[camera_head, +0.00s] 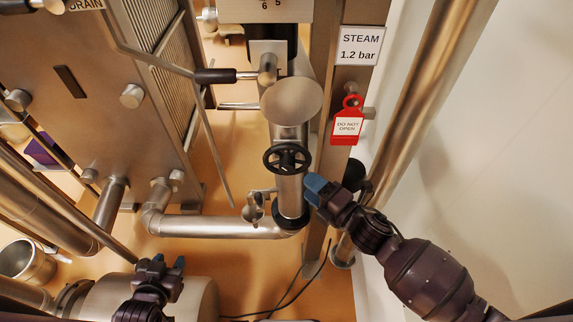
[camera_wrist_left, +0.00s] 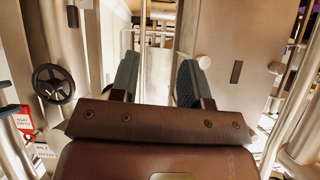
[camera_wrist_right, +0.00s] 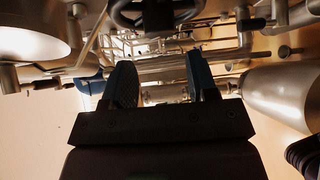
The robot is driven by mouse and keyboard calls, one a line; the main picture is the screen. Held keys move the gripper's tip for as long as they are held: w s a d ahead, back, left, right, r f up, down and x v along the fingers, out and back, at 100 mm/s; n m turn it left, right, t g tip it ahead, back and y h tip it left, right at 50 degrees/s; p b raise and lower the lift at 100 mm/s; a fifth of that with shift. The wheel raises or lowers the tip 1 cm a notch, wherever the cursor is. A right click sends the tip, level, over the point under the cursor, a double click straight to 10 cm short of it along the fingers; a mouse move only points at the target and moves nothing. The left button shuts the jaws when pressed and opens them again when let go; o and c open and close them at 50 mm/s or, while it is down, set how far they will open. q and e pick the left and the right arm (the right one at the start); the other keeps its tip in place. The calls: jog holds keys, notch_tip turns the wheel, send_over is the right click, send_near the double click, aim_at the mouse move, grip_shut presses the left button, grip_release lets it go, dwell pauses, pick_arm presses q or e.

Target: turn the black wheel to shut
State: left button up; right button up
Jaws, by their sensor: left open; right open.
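The black wheel (camera_head: 287,158) is a small spoked handwheel on the upright steel pipe below the round hopper bottom. It shows at the left of the left wrist view (camera_wrist_left: 53,84) and, cut off, at the top of the right wrist view (camera_wrist_right: 157,12). My right gripper (camera_head: 314,187) is just right of and below the wheel, apart from it. Its two blue fingers are spread and empty in the right wrist view (camera_wrist_right: 162,77). My left gripper (camera_head: 169,263) is low at the left, far from the wheel. Its fingers are open and empty in the left wrist view (camera_wrist_left: 158,80).
A red "DO NOT OPEN" tag (camera_head: 347,122) hangs on the post right of the wheel, under a "STEAM 1.2 bar" sign (camera_head: 359,46). A black-handled lever (camera_head: 216,76) sits above left. A horizontal pipe (camera_head: 225,226) runs below left. A steel pot (camera_head: 28,261) stands at far left.

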aim_at(290, 173)
jog(key=b+x, duration=0.2)
jog(key=x, duration=0.7)
pick_arm(q)
jog(key=shift+w+d+f, duration=0.15)
jog(key=shift+w+f, duration=0.35)
jog(key=shift+w, duration=0.05)
pick_arm(e)
jog(key=shift+c, duration=0.4)
